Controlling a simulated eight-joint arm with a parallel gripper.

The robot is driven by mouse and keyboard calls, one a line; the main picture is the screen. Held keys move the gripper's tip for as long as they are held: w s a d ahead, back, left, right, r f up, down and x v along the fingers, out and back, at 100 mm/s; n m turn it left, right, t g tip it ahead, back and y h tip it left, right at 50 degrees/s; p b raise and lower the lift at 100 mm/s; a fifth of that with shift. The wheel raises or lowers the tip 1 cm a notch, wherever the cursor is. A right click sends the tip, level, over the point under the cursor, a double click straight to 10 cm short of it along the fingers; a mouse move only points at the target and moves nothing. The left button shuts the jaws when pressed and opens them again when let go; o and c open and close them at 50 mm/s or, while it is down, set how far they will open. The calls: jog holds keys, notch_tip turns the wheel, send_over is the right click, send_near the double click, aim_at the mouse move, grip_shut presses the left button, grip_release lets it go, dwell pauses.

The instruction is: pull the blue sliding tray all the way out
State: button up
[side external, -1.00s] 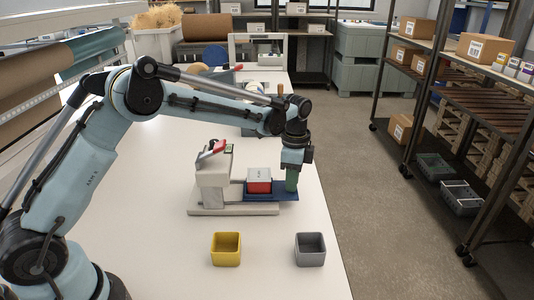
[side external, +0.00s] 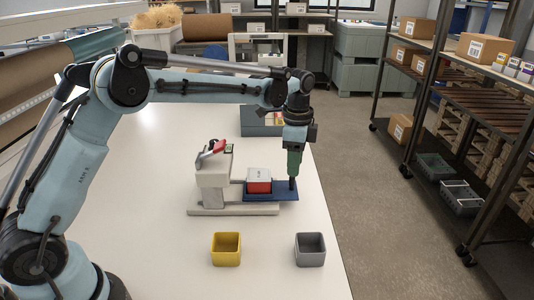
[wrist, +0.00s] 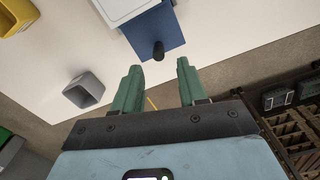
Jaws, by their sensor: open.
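The blue sliding tray (side external: 271,195) sticks out to the right from a pale grey machine (side external: 212,178) on the table. A red box with a pale top (side external: 259,182) sits on the tray. A dark upright knob (side external: 292,183) stands near the tray's outer end. My gripper (side external: 294,173) is above the knob, pointing down. In the wrist view the tray (wrist: 172,33) and knob (wrist: 158,50) lie just beyond the two green fingers. My gripper (wrist: 158,68) is open and empty there, with the knob roughly in line with the gap.
A yellow bin (side external: 226,249) and a grey bin (side external: 310,249) stand in front of the machine. A red lever (side external: 212,150) rises on the machine's top. A blue-grey container (side external: 262,122) stands behind. The table's right edge is close to the tray's outer end.

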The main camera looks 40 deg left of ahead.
notch_tip(320, 180, up, 6)
jog(key=shift+r, duration=0.25)
jog(key=shift+s, duration=0.1)
jog(key=s+a+r+n+t, duration=0.1)
jog(key=s+r+n+t, duration=0.15)
jog(key=s, duration=0.35)
jog(key=s+a+r+n+t, duration=0.1)
jog(key=s+r+n, duration=0.1)
jog(key=s+n, duration=0.25)
jog(key=s+a+f+n+t, duration=0.1)
jog(key=s+f+n+t, duration=0.2)
jog(key=s, duration=0.8)
jog(key=shift+s+a+f+n+t, duration=0.4)
jog(key=shift+f+n, duration=0.6)
jog(key=shift+f, duration=0.85)
